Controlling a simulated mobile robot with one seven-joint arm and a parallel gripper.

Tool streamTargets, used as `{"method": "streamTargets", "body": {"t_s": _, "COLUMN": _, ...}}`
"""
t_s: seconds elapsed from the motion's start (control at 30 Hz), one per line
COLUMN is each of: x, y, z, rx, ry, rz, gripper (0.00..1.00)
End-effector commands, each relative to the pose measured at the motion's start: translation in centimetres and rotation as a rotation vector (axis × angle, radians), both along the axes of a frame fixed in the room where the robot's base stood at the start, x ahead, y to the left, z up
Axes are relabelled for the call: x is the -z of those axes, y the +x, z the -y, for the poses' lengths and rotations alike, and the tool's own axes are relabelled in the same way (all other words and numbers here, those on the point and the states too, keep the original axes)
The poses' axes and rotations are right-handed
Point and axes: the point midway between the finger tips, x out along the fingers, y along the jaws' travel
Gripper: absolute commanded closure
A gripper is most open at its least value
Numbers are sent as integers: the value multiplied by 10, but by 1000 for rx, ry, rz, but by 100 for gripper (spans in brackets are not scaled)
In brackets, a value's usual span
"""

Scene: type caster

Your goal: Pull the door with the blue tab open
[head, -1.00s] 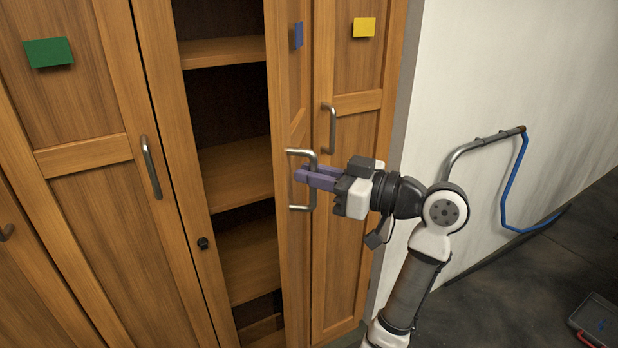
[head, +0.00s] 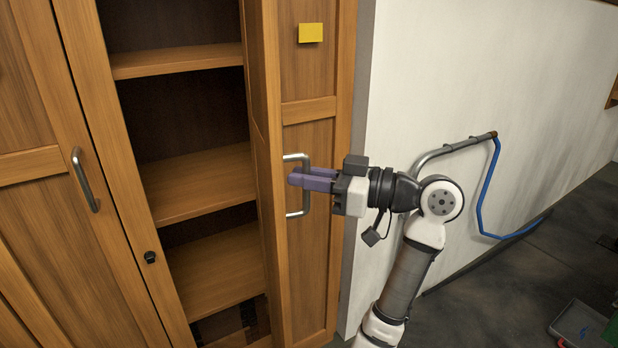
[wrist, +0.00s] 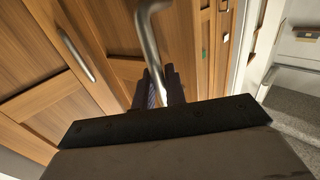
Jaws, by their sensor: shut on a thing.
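The door with the blue tab (head: 267,160) is a wooden cabinet door standing open, swung out and seen nearly edge-on in the head view. Its blue tab is out of sight now. Its bent metal handle (head: 296,157) faces right, and it also shows in the wrist view (wrist: 148,35). My gripper (head: 296,179) has purple fingers and is shut on this handle, around its upright bar.
The open compartment shows bare shelves (head: 200,180). The door with the yellow tab (head: 310,33) is shut, just behind the open door. Another shut door with a handle (head: 85,180) is at left. A white wall with a blue-and-grey rail (head: 484,190) stands right.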

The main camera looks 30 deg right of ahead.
Motion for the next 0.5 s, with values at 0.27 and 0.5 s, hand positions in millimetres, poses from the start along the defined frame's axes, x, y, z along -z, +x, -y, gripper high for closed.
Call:
{"method": "streamTargets", "body": {"t_s": 0.27, "x": -2, "y": 4, "z": -1, "rx": -8, "ry": 5, "rz": 1, "gripper": 100}}
{"method": "streamTargets", "body": {"t_s": 0.5, "x": -2, "y": 4, "z": -2, "rx": -8, "ry": 4, "rz": 0, "gripper": 82}}
